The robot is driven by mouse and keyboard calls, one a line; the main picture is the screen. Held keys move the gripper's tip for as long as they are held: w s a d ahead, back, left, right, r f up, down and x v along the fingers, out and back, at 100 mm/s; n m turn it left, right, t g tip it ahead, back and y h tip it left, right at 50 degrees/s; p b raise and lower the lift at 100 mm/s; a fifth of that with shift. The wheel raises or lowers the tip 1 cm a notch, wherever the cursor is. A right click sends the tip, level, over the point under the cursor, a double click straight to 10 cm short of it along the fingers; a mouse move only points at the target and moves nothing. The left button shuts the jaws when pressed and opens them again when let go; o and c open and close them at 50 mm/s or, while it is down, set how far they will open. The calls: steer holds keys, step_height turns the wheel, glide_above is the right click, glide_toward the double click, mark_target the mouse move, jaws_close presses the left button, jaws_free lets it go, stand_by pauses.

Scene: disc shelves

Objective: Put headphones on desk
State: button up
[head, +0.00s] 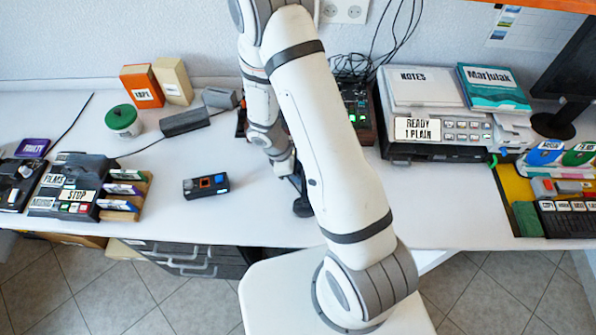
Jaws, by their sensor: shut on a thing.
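The desk (160,222) is a long white surface running across the view. My gripper (297,184) is low over the desk near its front edge, partly hidden behind my own upper arm link. It is shut on a dark, rounded thing (303,207), which looks like part of the headphones. Most of this thing is hidden by my arm, so its full shape does not show. I cannot tell whether it touches the desk.
A black device (206,187) with orange and blue squares lies left of my gripper. A disc rack (75,190) stands at far left, and a printer (440,138) at right. Bare desk lies around the black device.

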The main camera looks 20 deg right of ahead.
steer(key=shift+f, duration=0.2)
steer(key=shift+f, duration=0.15)
steer(key=o, duration=1.1)
steer(key=shift+r, duration=0.35)
steer(key=v, duration=1.1)
steer(key=shift+a+r, duration=0.15)
steer(key=shift+r, duration=0.25)
